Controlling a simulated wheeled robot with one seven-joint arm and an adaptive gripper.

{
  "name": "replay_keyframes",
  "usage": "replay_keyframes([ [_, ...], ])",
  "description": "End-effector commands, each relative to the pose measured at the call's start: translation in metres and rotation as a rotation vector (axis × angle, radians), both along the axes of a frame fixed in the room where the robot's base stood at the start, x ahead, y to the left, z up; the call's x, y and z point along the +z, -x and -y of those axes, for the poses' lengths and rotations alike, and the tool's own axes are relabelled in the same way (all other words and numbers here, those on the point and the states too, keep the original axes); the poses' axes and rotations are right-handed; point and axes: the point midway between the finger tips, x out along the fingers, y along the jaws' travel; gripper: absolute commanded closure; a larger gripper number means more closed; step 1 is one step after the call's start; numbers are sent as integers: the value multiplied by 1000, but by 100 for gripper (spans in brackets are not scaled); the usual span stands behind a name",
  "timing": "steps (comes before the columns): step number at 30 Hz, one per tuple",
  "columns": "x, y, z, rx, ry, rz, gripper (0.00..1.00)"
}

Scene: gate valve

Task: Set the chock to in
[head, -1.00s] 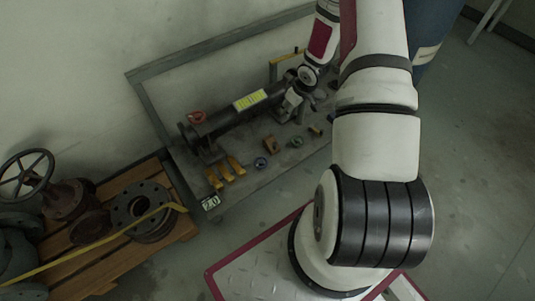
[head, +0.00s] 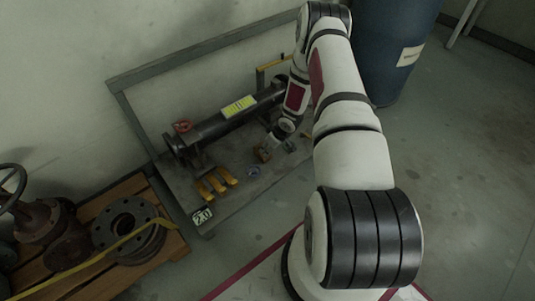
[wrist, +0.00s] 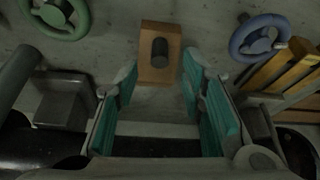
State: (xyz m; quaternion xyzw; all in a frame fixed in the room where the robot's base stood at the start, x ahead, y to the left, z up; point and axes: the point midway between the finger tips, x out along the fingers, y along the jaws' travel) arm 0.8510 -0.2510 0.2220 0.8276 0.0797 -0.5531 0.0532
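The chock appears to be the orange-brown block (wrist: 160,68) with a dark rounded knob on it, at the top centre of the wrist view. In the head view the block (head: 262,154) sits on the grey bench beside the dark pipe (head: 230,121), partly covered by my wrist. My gripper (wrist: 158,78) is open, with teal pads left and right of the block's near end and a gap on each side. It looks empty. I cannot tell whether the fingertips are level with the block. In the head view the fingers are hard to make out.
A green handwheel (wrist: 55,16) is left of the block and a blue handwheel (wrist: 260,38) is right of it. Yellow levers (head: 216,183) stand farther along the bench near a "20" sign (head: 202,215). A yellow label (head: 239,106) lies on the pipe.

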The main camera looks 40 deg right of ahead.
Motion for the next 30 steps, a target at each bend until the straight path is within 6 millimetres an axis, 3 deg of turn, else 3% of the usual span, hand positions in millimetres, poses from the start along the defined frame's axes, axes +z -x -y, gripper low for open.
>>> replay_keyframes([
  [6, -25, -9, -2, 0, 0, 0, 64],
  [18, -29, -12, -2, 0, 0, 0, 64],
  [23, -28, -12, -2, 0, 0, 0, 100],
  [30, -29, -12, -2, -1, -1, 0, 100],
])
